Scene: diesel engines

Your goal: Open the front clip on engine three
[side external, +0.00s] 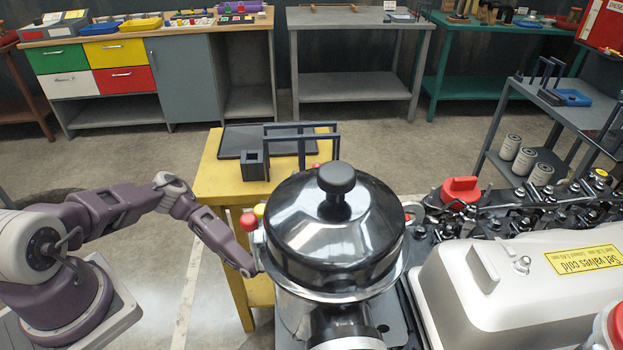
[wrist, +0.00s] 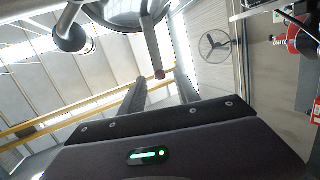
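A round housing with a glossy black lid (side external: 335,232) and a black top knob stands at the centre of the side view. A red ball (side external: 250,221) and a yellow ball (side external: 259,210) show at its left edge; I cannot tell whether they belong to a clip. My gripper (side external: 251,268) is low at the housing's left side. In the wrist view my gripper (wrist: 160,82) has its two fingers apart. A metal rod with a dull red tip (wrist: 158,73) shows between the fingertips, with no clear contact. No engine number is readable.
A silver valve cover (side external: 530,285) and a red cap (side external: 461,190) are right of the housing. A yellow stand (side external: 212,180) with a black tray and dark handles is behind it. Workbenches line the back wall. Open floor lies between.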

